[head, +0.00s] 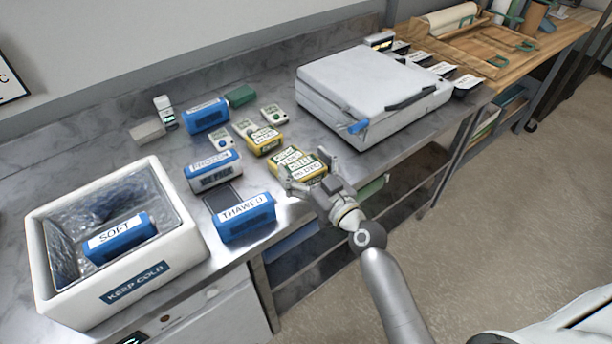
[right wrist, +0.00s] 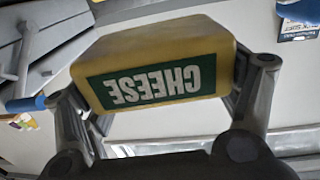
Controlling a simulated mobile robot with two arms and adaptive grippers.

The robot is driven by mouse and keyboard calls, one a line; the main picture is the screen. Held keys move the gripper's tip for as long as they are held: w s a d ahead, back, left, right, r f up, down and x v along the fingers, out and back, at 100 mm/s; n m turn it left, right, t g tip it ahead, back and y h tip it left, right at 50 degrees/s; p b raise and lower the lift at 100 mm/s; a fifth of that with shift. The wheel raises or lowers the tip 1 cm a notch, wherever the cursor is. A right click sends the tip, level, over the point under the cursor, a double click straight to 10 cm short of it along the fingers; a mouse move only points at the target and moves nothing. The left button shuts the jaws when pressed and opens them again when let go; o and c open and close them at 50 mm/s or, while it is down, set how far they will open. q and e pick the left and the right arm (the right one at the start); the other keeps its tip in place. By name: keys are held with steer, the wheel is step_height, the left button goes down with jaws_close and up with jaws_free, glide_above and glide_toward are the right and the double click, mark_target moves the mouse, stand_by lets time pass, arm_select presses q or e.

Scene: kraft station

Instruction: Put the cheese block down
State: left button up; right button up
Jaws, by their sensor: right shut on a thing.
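The cheese block (right wrist: 162,62) fills the middle of the right wrist view, yellow with a green label whose word CHEESE reads upside down. My right gripper (head: 312,184) is shut on it, with a finger at each end of the block. In the head view the held yellow block (head: 308,169) shows at the fingers, near the front edge of the steel counter (head: 172,215). I cannot tell whether it touches the counter. Another yellow labelled block (head: 265,141) stands farther back. My left gripper is not in view.
Blue packs marked THAWED (head: 244,218) and FROZEN (head: 212,171) stand left of the gripper. A white KEEP COLD box (head: 185,228) holds a blue SOFT pack (head: 120,240). A large grey lidded appliance (head: 358,82) stands behind right. Small white devices (head: 274,115) sit farther back.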

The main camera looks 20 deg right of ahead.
mark_target(306, 168)
steer(key=w+f, duration=0.1)
steer(key=w+d+f, duration=0.1)
steer(key=shift+f+b, duration=0.35)
steer(key=shift+b, duration=0.05)
steer(key=shift+w+d+f+b, duration=0.15)
steer(key=shift+f+b, duration=0.3)
steer(key=shift+f, duration=0.45)
steer(key=shift+w+d+f+b, duration=0.1)
steer(key=shift+w+f+b, duration=0.1)
steer(key=shift+f+b, duration=0.45)
steer(key=shift+a+f, duration=0.1)
steer(key=shift+f, duration=0.15)
steer(key=shift+f, duration=0.15)
steer(key=o, duration=1.1)
steer(key=shift+c, duration=0.2)
steer(key=shift+s, duration=0.15)
steer(key=b+v, duration=0.2)
steer(key=v, duration=0.8)
steer(key=shift+s+b, duration=0.35)
steer(key=shift+b, duration=0.05)
